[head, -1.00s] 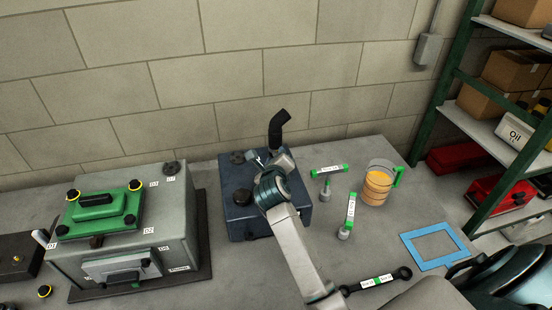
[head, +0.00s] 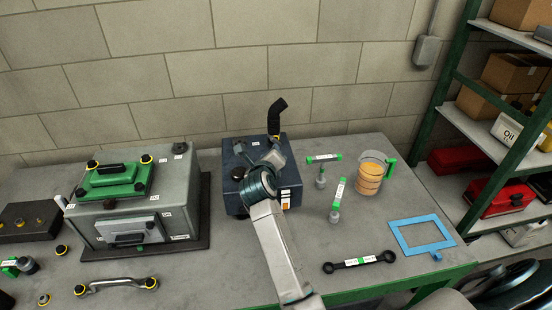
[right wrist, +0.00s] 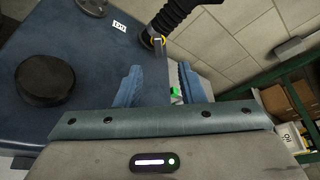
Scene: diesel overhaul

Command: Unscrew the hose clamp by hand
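The black hose (head: 277,112) stands up from the back right of the dark blue box (head: 232,200). A yellow hose clamp (right wrist: 160,41) sits around the hose's base, with a small metal part beside it. The hose (right wrist: 178,14) and box (right wrist: 60,40) also show in the right wrist view. My right gripper (right wrist: 159,85) is open, with its two blue fingers apart and nothing seen between them. It is over the box's right side, short of the clamp and apart from it. In the head view my right arm hides part of the box. My left gripper is not in view.
A black round cap (right wrist: 45,80) sits on the box. Right of it are green-ended tools (head: 324,158), an amber jug (head: 368,180), a blue frame (head: 397,232) and a black wrench (head: 360,262). A grey housing with a green cover (head: 120,181) stands left.

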